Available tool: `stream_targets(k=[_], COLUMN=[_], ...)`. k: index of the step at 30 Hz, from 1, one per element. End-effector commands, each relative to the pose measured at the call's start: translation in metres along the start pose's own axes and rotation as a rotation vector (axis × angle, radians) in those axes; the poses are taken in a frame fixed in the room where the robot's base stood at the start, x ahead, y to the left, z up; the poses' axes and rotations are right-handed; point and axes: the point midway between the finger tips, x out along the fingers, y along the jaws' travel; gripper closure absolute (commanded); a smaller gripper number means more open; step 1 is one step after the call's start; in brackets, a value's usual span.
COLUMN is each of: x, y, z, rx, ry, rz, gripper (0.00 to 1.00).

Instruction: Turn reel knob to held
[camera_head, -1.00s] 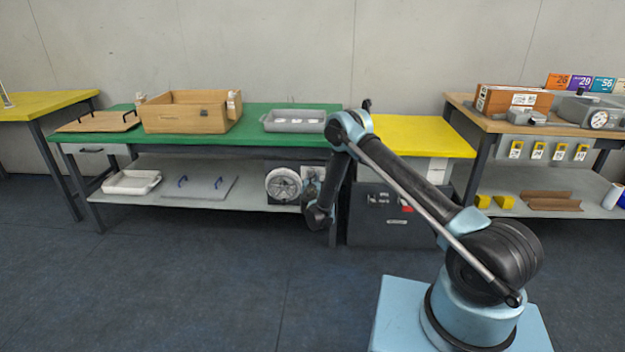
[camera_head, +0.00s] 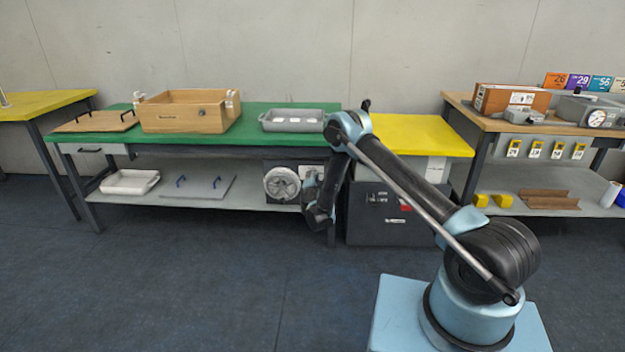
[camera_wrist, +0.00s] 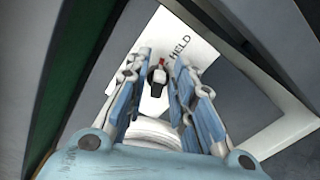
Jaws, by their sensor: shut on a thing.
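The knob (camera_wrist: 158,76) is small and black with a red and white part on top. My gripper (camera_wrist: 158,66) is shut on the knob, with one finger on each side. The fingers hide parts of the knob's sides. In the head view, the reel (camera_head: 281,184) stands on the lower shelf at the left of my gripper. The knob is hidden there by my arm.
The green-topped bench (camera_head: 265,140) is just above my gripper, with its lower shelf (camera_head: 225,198) beside it. A dark cabinet (camera_head: 385,215) stands close on the right. A wooden box (camera_head: 185,120) and grey tray (camera_head: 292,120) are on the bench. The floor in front is clear.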

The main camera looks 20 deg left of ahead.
Motion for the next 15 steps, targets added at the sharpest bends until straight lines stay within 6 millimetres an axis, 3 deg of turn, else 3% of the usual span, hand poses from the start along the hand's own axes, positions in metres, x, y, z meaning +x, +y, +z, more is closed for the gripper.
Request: stream_targets(k=[15], x=[-0.0002], y=[-0.0064], z=[0.0006], rx=[0.346], ry=[-0.005], rz=[-0.002], gripper=[1.0])
